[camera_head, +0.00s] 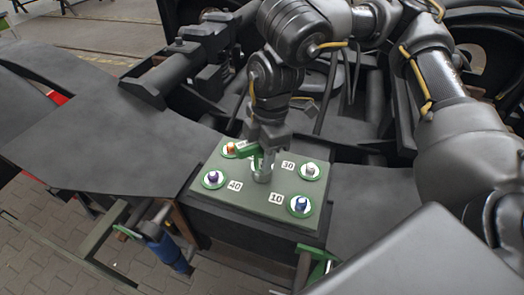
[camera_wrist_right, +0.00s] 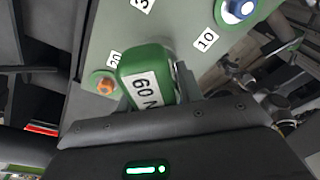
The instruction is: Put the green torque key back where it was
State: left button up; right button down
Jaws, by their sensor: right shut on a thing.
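My right gripper (camera_head: 262,172) points down over the middle of a green board (camera_head: 268,206) and is shut on the green torque key (camera_head: 247,151). In the right wrist view the key (camera_wrist_right: 147,75) has a white label reading "60 N" and sits between the fingers, with the board (camera_wrist_right: 100,50) close behind it. The fingers hide much of the key in the head view. I cannot tell whether its lower end touches the board. My left gripper is not in view.
Ringed spots on the board hold an orange piece (camera_head: 230,149), a purple piece (camera_head: 213,177), a white piece (camera_head: 309,170) and a blue piece (camera_head: 301,204). Printed labels include 10, 30 and 40. Dark bogie beams surround the board; a bare dark plate (camera_head: 110,130) lies left.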

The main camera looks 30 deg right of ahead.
jog(key=shift+f, duration=0.1)
jog(key=shift+f, duration=0.15)
jog(key=c, duration=0.9)
grip_release()
jog(key=shift+r, duration=0.25)
jog(key=r, duration=0.4)
jog(key=d+r+b, duration=0.1)
jog(key=r, duration=0.3)
jog(key=r+b, duration=0.1)
jog(key=r, duration=0.3)
jog(key=shift+s+d, duration=0.1)
jog(key=shift+d, duration=0.15)
